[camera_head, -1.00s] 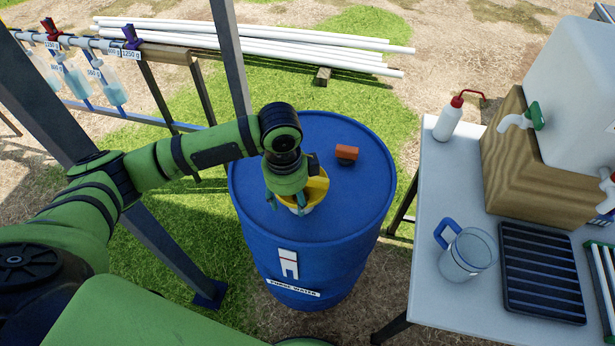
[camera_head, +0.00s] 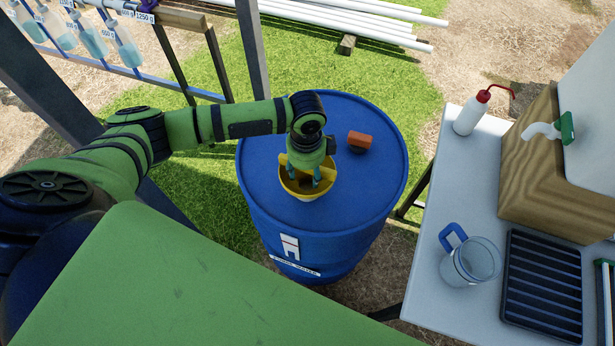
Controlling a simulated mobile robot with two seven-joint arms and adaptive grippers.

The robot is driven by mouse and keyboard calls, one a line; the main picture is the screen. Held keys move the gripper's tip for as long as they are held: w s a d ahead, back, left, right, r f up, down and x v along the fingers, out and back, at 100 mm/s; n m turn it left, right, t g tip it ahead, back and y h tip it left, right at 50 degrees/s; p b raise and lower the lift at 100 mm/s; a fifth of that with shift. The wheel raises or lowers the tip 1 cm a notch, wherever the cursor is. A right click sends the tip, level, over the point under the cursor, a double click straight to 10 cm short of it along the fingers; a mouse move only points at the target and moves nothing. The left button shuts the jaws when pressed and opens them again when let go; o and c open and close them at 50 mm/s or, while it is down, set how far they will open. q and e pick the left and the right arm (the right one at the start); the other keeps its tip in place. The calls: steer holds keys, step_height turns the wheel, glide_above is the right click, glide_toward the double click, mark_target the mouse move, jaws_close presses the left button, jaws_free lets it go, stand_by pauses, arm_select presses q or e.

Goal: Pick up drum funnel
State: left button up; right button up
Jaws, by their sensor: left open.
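The drum funnel (camera_head: 303,192) is yellow and sits on the top of the blue drum (camera_head: 372,192), toward its front left. My left gripper (camera_head: 307,178) comes down over the funnel from above. Its fingers are apart and reach into the funnel's mouth. The gripper body hides the funnel's back part, and I cannot tell whether the fingers touch its wall. My right gripper is not in view.
An orange and dark block (camera_head: 359,140) lies on the drum top behind the funnel. At right, a white table (camera_head: 432,262) holds a wash bottle (camera_head: 471,112), a clear jug (camera_head: 470,262) and a black rack (camera_head: 541,284). A grey post (camera_head: 252,60) stands behind the drum.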

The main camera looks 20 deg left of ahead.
arm_select(q)
jaws_close()
stand_by(0.3)
